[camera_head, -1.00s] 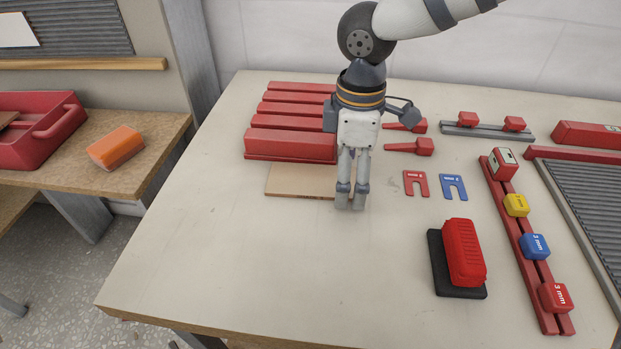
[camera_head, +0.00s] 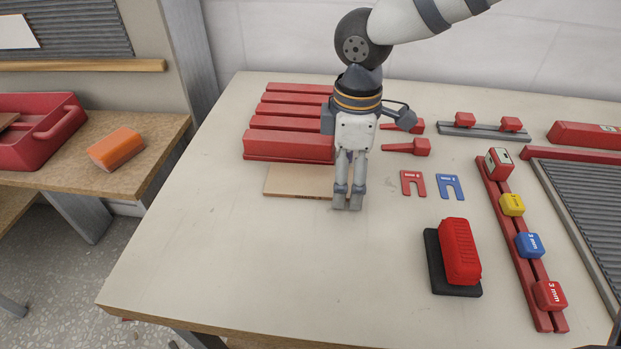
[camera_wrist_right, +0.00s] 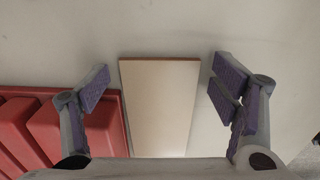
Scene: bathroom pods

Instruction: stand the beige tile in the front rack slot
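The beige tile (camera_head: 297,180) lies flat on the table, just in front of the red rack (camera_head: 289,146), whose raised bars run side by side with slots between them. My right gripper (camera_head: 347,204) points down at the tile's right end and hides part of it. In the right wrist view the tile (camera_wrist_right: 160,105) lies between the two spread fingers of the gripper (camera_wrist_right: 163,88), with a gap on both sides. The gripper is open and empty. The rack (camera_wrist_right: 75,125) shows at lower left there. My left gripper is not in view.
Red and blue U-shaped shims (camera_head: 413,183) lie right of the gripper. A red block on a black base (camera_head: 460,252) and a red rail with coloured blocks (camera_head: 520,240) stand farther right. The table's front left is clear. An orange block (camera_head: 116,149) sits on the side bench.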

